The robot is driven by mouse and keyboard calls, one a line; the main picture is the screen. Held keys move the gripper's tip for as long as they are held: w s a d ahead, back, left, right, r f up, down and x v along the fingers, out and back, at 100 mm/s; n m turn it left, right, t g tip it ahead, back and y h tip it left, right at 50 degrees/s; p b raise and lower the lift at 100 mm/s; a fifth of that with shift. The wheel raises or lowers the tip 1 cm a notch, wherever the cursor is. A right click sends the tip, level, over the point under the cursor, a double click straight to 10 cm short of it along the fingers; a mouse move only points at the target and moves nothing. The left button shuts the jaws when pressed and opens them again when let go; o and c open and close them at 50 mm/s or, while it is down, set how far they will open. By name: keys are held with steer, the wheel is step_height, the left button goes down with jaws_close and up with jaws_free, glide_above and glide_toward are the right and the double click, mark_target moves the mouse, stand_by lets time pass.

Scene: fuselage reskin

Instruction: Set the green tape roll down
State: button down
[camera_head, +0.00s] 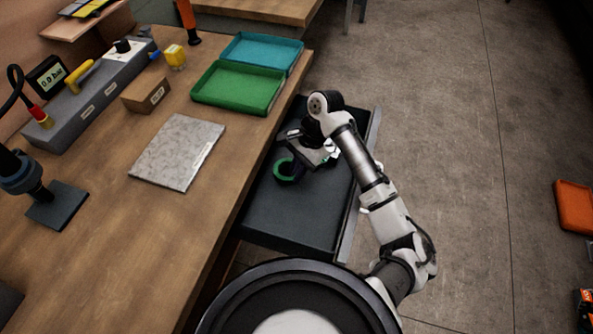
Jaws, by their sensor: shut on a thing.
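The green tape roll (283,171) shows as a ring below my gripper (299,162), over the open dark drawer (297,214). My gripper is shut on the roll. The arm reaches in from the right and hides part of the roll. I cannot tell whether the roll touches the drawer floor or hangs just above it.
The drawer's front part is bare. On the wooden bench are a green tray (238,88), a teal tray (262,52), a pale slab (178,151), a small cardboard box (146,94) and a grey gauge block (88,103). An orange bin (575,207) is on the floor at right.

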steer(key=c, duration=1.5)
jaws_free()
steer(key=shift+f, duration=0.15)
steer(key=v, duration=1.2)
steer(key=shift+r, duration=0.25)
